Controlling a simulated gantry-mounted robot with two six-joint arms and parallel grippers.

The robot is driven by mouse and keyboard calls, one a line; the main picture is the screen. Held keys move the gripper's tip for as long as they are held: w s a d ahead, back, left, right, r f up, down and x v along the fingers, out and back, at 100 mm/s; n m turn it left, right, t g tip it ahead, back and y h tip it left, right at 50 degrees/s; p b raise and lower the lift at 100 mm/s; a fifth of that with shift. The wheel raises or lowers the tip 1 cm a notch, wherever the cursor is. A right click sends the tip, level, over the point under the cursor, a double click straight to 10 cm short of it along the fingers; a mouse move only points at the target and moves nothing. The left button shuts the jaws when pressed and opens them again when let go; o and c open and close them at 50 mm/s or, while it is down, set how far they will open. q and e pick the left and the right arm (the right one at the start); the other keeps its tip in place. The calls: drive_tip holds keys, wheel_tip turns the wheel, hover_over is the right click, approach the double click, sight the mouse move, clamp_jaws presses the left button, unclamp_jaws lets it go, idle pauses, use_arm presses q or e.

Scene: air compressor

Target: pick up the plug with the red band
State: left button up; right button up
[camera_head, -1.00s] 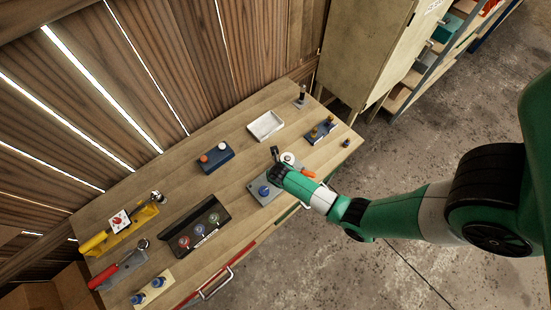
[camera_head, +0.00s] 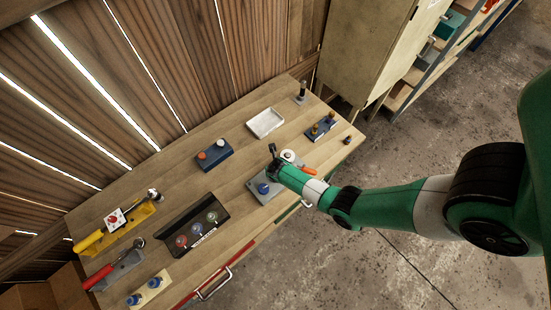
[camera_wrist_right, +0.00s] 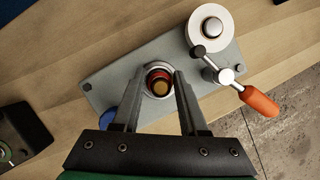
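A round plug (camera_wrist_right: 159,83) with a red band and a brownish top stands in a ring-shaped socket on a grey plate (camera_wrist_right: 112,86) in the right wrist view. My right gripper (camera_wrist_right: 158,78) is open above the plate, with one finger on each side of the plug. I cannot tell whether the fingers touch it. In the head view, my right gripper (camera_head: 274,158) is over the grey plate (camera_head: 256,187) and hides the plug. My left gripper is not in view.
On the plate are a blue knob (camera_head: 263,189) and a white round part (camera_wrist_right: 208,31) beside an orange-handled lever (camera_wrist_right: 258,101). A white tray (camera_head: 266,122), a two-button blue box (camera_head: 214,155) and a dark stand (camera_head: 190,245) are nearby. Bare wood separates them.

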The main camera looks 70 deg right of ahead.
clamp_jaws()
drive_tip(key=shift+r+p, duration=0.35)
drive_tip(key=shift+r, duration=0.2)
wheel_tip(320, 180, up, 3)
drive_tip(key=shift+s+a+p, duration=0.1)
drive_tip(key=shift+p, duration=0.7)
drive_tip(key=s+a+r+p, duration=0.3)
drive_tip(key=s+a+r, duration=0.6)
drive_tip(key=s, duration=0.1)
drive_tip(key=shift+s, duration=0.15)
drive_tip(key=shift+a, duration=0.1)
